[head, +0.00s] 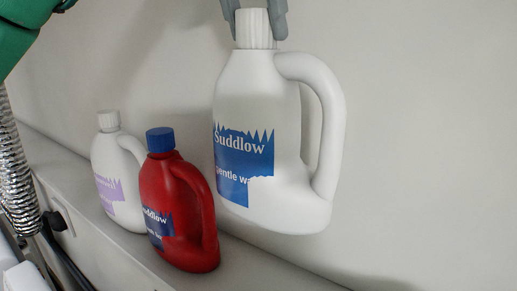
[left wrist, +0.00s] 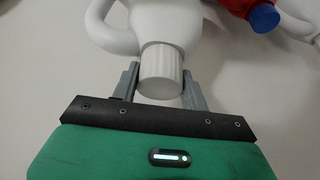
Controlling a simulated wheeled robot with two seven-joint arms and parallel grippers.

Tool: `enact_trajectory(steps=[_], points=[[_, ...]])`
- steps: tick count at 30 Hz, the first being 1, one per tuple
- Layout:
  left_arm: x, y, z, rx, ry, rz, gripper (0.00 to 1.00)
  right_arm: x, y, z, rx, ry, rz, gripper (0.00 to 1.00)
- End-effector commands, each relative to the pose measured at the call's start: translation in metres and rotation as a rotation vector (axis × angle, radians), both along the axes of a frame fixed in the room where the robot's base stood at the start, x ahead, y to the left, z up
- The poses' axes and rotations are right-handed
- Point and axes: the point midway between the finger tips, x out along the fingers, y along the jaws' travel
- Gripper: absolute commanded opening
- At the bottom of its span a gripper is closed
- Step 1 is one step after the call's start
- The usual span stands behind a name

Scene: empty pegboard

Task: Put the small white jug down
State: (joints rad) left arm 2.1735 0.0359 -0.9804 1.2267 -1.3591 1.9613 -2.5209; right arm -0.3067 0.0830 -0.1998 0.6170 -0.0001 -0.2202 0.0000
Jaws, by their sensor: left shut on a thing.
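A white jug (head: 258,95) with a side handle, a ribbed white cap and a blue "Suddlow" label is at the centre of the head view. My left gripper (head: 256,30) comes down from the top edge, shut on the jug's cap. The jug hangs nearly upright, and its base appears to be off the grey ledge. In the left wrist view, the two grey fingers of my left gripper (left wrist: 160,82) sit on either side of the white cap (left wrist: 161,62); the jug's lower part is cut off there. My right gripper is not in view.
A red jug (head: 182,218) with a blue cap and another white jug (head: 118,160) with a purple label stand on the grey ledge (head: 262,268), left of the held jug. A pale wall (head: 430,120) rises behind. The ledge to the right looks clear.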

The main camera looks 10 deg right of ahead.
Motion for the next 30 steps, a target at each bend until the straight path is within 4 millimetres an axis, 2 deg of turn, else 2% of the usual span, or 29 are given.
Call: enact_trajectory(steps=[4, 12, 19, 24, 30], points=[[0.001, 0.001, -0.026, 0.000, 0.002, -0.002, 0.00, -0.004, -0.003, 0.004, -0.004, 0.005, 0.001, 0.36], [0.000, 0.001, -0.080, 0.001, 0.002, -0.003, 0.00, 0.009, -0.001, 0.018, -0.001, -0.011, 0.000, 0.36], [0.000, 0.001, -0.127, -0.001, 0.001, -0.002, 0.00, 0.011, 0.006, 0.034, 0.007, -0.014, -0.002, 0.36], [0.000, 0.001, -0.147, -0.002, 0.000, 0.001, 0.00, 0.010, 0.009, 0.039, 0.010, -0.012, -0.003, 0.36], [0.000, 0.000, -0.158, -0.003, 0.001, -0.001, 0.00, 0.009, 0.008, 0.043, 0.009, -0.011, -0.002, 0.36]])
